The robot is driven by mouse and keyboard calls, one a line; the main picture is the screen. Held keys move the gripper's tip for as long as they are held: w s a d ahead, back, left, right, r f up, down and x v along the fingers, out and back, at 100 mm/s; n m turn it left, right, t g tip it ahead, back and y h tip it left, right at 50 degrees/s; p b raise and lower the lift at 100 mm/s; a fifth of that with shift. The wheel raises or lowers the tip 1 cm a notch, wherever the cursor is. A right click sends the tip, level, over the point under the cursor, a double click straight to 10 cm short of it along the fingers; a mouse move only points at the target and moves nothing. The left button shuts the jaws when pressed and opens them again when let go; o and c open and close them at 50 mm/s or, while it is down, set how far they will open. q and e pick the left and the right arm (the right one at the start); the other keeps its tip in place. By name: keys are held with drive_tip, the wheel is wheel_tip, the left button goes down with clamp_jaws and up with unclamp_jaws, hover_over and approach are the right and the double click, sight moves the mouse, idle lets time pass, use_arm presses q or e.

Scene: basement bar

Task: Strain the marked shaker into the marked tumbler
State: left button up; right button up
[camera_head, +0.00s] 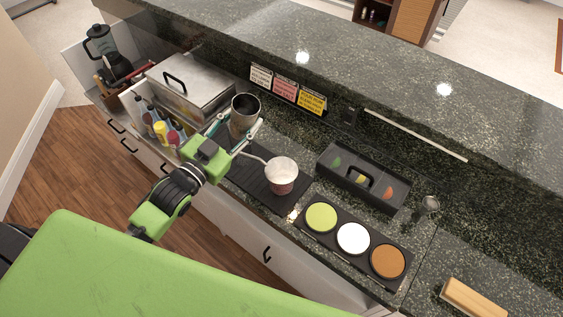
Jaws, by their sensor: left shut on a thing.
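My left gripper (240,121) reaches over the counter from the left, shut on a steel shaker (245,107). The shaker looks upright or nearly so, its dark open mouth facing up; its lower part is hidden by the gripper. A tumbler (282,184) stands to the right of the gripper on a black bar mat (244,181). A pale round piece, perhaps a strainer, covers its top, with a thin handle pointing left toward the gripper. I cannot make out marks on the shaker or tumbler. My right gripper is not in view.
Right of the mat are a tray with green, white and brown rounds (353,238), a black caddy (345,187) and a small metal cup (430,204). Bottles (160,129) and a steel box (187,88) stand left. A raised ledge (330,62) runs behind.

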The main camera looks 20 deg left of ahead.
sight(236, 102)
use_arm(q)
drive_tip(key=n, duration=0.1)
drive_tip(key=a+n+p, duration=0.1)
drive_tip(key=n, duration=0.1)
drive_tip(key=shift+w+a+f, duration=0.1)
drive_tip(key=shift+w+f, duration=0.05)
drive_tip(key=shift+w, duration=0.05)
drive_tip(key=shift+r, duration=0.3)
wheel_tip(236, 102, up, 4)
drive_tip(key=p, duration=0.3)
drive_tip(key=shift+r, duration=0.6)
